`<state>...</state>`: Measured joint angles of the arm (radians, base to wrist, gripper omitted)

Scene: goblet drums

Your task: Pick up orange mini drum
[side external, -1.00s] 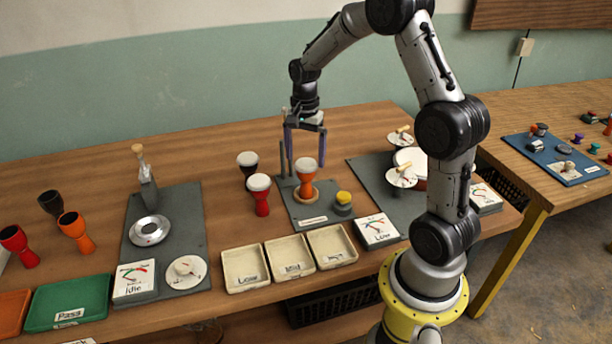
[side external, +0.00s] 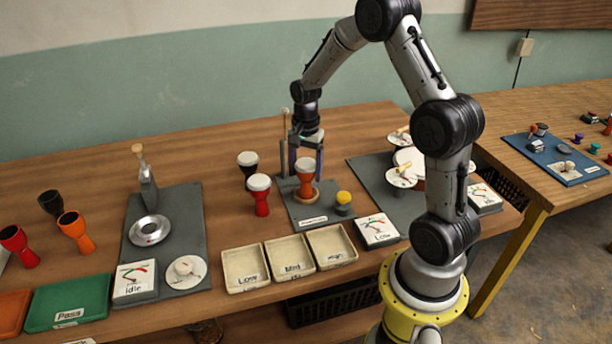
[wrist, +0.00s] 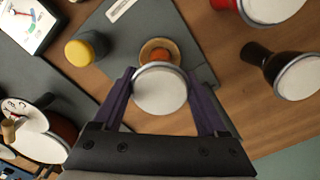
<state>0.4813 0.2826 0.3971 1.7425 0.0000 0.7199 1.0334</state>
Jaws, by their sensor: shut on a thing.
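The orange mini drum (side external: 305,176) has a white head and a dark band. It stands upright at a round tan ring (side external: 304,198) on a grey board (side external: 325,213). My gripper (side external: 307,170) points down over it and is shut on its upper part, one finger on each side. In the wrist view, the white head (wrist: 160,90) lies between the two purple fingers of my gripper (wrist: 160,80). A bit of orange shows beyond the head inside the ring (wrist: 145,46). Most of the drum's body is hidden there.
A red drum (side external: 260,197) and a black drum (side external: 247,162) stand close on the left. A thin upright post (side external: 283,158) is beside the gripper. A yellow-topped button (side external: 343,200) is on the right. Three cream trays (side external: 287,261) lie in front.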

